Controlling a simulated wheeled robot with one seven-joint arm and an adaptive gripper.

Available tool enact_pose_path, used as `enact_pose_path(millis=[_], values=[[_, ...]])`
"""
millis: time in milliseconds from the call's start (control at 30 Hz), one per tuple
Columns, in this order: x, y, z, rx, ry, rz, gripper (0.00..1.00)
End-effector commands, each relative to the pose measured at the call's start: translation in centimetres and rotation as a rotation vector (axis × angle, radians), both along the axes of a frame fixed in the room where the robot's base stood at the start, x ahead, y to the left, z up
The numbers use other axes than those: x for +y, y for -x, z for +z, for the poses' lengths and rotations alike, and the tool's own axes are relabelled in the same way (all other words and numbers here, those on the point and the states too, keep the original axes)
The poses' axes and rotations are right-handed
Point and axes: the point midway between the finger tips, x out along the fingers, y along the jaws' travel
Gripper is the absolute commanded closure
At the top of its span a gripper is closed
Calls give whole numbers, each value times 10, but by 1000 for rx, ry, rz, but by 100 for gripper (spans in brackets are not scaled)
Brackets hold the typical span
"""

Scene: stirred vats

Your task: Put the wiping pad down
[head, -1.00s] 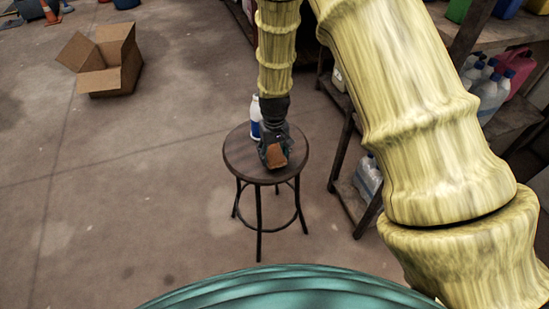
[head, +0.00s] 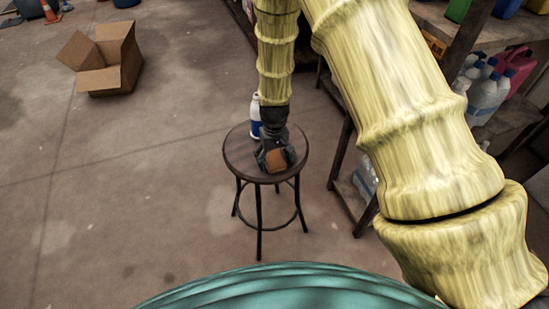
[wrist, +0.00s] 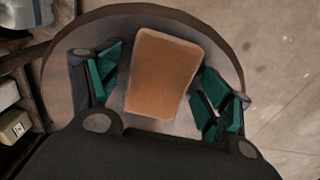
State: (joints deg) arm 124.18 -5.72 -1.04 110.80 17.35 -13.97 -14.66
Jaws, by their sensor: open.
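The wiping pad (wrist: 160,75) is an orange-brown block with a pale edge. In the wrist view it lies on the round dark stool top (wrist: 75,58). My gripper (wrist: 160,95) is open, with one green-padded finger on each side of the pad and a gap visible at least on the left; the right finger is very near the pad's edge. In the head view the pad (head: 276,160) shows at my gripper (head: 275,158), over the stool (head: 240,165). My gripper partly hides the pad there.
A white bottle with a blue label (head: 255,118) stands on the stool behind my gripper. A shelf with bottles and jugs (head: 487,95) is at the right. An open cardboard box (head: 105,62) lies on the floor at the left. The floor left of the stool is clear.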

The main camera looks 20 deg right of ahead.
Motion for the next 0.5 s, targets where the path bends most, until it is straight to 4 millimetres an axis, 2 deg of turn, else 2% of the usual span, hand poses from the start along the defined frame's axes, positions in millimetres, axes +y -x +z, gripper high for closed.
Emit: enact_pose_path(millis=[267, 500], values=[[0, 0, 7, -1, 0, 0, 21], [0, -1, 35, -3, 0, 1, 21]])
